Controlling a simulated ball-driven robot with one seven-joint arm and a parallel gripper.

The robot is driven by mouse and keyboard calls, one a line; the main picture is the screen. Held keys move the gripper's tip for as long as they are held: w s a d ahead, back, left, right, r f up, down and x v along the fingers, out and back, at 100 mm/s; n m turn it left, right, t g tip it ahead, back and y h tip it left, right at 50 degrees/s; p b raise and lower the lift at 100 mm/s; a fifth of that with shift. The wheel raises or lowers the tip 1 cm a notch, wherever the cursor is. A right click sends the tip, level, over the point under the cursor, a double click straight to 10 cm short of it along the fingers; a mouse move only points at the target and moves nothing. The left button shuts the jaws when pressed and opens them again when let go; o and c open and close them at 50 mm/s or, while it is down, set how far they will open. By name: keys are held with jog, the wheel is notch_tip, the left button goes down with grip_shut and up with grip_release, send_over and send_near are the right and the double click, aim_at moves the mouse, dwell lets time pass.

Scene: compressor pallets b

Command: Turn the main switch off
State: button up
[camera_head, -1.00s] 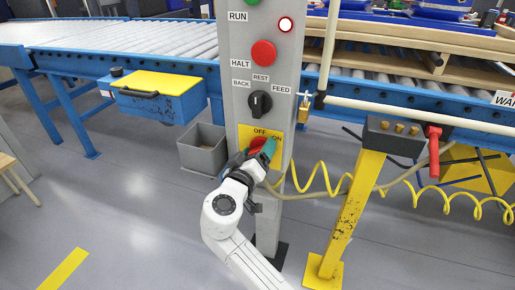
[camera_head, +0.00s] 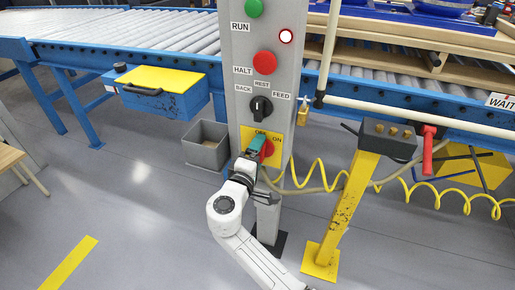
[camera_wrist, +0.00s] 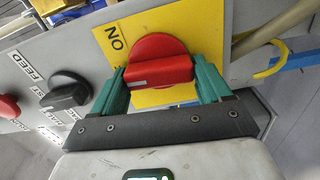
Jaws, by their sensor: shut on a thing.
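The main switch is a red rotary knob (camera_head: 268,151) on a yellow plate (camera_head: 276,134) marked OFF at the top and ON at the right, low on the grey control post. In the wrist view its red handle (camera_wrist: 158,71) lies between my two teal fingers, over a round red base. My gripper (camera_wrist: 160,78) is shut on this handle. In the head view my gripper (camera_head: 258,144) covers the knob's left part, so which label the handle points to is hard to tell there. The ON label (camera_wrist: 113,40) shows at upper left in the wrist view.
Above on the post are a black selector (camera_head: 261,106), a red HALT button (camera_head: 265,63) and a green RUN button (camera_head: 254,8). A grey bin (camera_head: 206,146) stands left of the post. A yellow stand (camera_head: 343,210) and coiled yellow hose (camera_head: 465,198) are at right.

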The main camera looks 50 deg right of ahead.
jog(key=shift+n, duration=0.5)
jog(key=shift+w, duration=0.1)
jog(key=o, duration=1)
jog(key=shift+c, duration=0.2)
jog(key=shift+a+f, duration=0.1)
jog(key=v, duration=1)
jog(key=shift+a+p, duration=0.3)
jog(key=shift+p, duration=0.15)
